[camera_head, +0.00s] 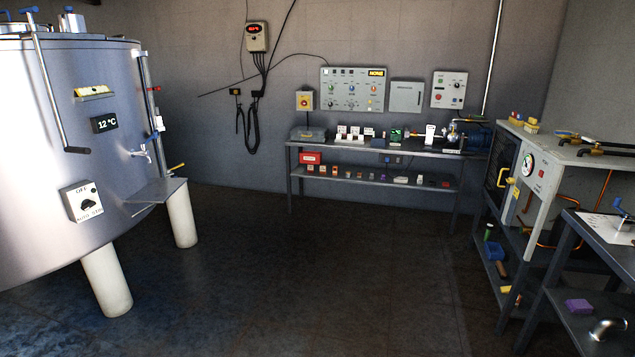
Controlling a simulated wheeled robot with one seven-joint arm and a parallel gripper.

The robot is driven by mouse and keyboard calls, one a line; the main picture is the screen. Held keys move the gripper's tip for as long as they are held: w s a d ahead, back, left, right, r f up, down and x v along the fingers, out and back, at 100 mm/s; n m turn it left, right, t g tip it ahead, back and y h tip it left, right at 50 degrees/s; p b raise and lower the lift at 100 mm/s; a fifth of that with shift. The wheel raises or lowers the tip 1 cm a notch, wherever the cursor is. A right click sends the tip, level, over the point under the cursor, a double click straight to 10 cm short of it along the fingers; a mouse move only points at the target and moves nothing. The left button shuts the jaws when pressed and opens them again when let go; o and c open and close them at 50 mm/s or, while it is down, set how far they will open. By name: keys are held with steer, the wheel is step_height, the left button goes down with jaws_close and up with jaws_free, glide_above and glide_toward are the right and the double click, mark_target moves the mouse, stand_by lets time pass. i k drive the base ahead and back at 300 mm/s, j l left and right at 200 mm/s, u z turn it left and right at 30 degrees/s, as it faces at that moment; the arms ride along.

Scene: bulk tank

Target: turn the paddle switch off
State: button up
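A big steel tank (40,150) on thick white legs fills the left side. A white switch box (82,201) is fixed low on its curved wall. The box carries a black rotary knob (88,204) with "OFF" at the upper left and what reads as "AUTO STIR" below. This looks like the paddle switch. The knob is small, and I cannot tell surely which marking it points to. My gripper is not in view, and nothing hides the switch.
The tank also bears a "12 °C" display (104,124), a tap (141,153) and a grey shelf (158,191). A workbench (372,149) with small parts stands at the back wall, below control panels (353,90). Equipment racks (575,153) stand at right. The middle floor (270,270) is clear.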

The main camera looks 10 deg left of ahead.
mark_target(86, 204)
steer(key=i+j+u, duration=0.1)
steer(key=i+u, duration=0.15)
steer(key=i, duration=0.25)
steer(key=i+u, duration=0.2)
steer(key=i, duration=0.3)
steer(key=i+l+u, duration=0.25)
steer(key=i, duration=0.2)
steer(key=i+l+u, duration=0.1)
steer(key=i+u, duration=0.15)
steer(key=i, duration=0.25)
steer(key=i+j+u, duration=0.15)
steer(key=i+u, duration=0.3)
steer(key=i, duration=0.45)
steer(key=i+l+u, duration=0.15)
steer(key=i+u, duration=0.25)
steer(key=i, duration=0.55)
